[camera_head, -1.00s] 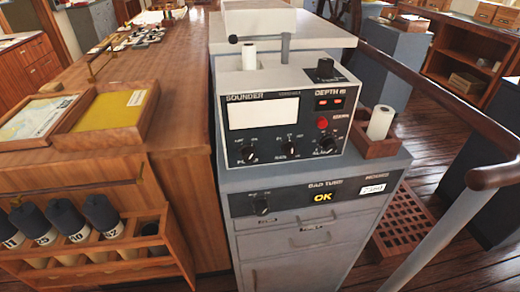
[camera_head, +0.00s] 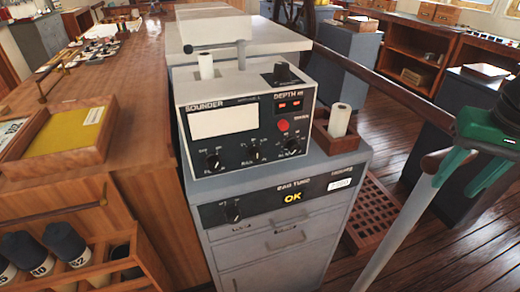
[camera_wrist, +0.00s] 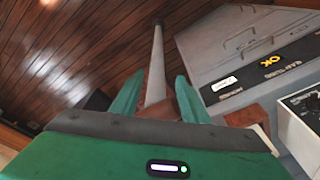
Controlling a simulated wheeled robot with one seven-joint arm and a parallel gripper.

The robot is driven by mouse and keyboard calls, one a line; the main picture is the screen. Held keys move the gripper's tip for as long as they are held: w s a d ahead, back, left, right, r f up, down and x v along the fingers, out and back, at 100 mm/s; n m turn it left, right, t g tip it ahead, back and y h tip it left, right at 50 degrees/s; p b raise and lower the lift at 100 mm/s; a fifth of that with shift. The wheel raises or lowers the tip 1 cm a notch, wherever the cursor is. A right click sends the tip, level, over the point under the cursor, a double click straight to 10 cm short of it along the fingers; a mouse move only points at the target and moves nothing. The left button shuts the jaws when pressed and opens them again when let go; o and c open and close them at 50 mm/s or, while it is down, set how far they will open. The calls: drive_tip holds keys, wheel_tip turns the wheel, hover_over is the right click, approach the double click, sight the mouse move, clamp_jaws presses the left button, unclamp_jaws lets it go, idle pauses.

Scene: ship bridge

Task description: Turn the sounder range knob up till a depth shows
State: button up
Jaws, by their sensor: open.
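The sounder (camera_head: 246,121) is a grey box with a black face on top of a grey cabinet. Its face has a blank white screen (camera_head: 223,118), a red-lit DEPTH display (camera_head: 290,105) showing dashes, a red button and a row of three black knobs: left (camera_head: 213,161), middle (camera_head: 255,153) and right (camera_head: 292,143). The knob labels are too small to read surely. My green gripper (camera_head: 475,170) is at the right edge of the head view, open and empty, well right of the sounder. In the wrist view my gripper (camera_wrist: 158,100) points towards a grey post; the sounder's corner (camera_wrist: 303,125) shows at right.
The cabinet (camera_head: 280,218) has an OK-lit panel with another knob (camera_head: 233,211). A wooden holder (camera_head: 337,140) with a white roll stands beside the sounder. A grey rail post (camera_head: 408,230) rises between my gripper and the cabinet. A wooden chart table (camera_head: 130,120) is at left.

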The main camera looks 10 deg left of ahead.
drive_tip(key=w+a+r+n, duration=0.2)
drive_tip(key=w+a+r, duration=0.1)
drive_tip(key=a, duration=0.6)
drive_tip(key=n+t+y, duration=0.1)
drive_tip(key=n+y, duration=0.3)
drive_tip(key=n, duration=0.2)
approach(258, 156)
drive_tip(key=shift+m, duration=0.3)
drive_tip(key=x, duration=0.8)
drive_tip(key=shift+a+f, duration=0.15)
clamp_jaws()
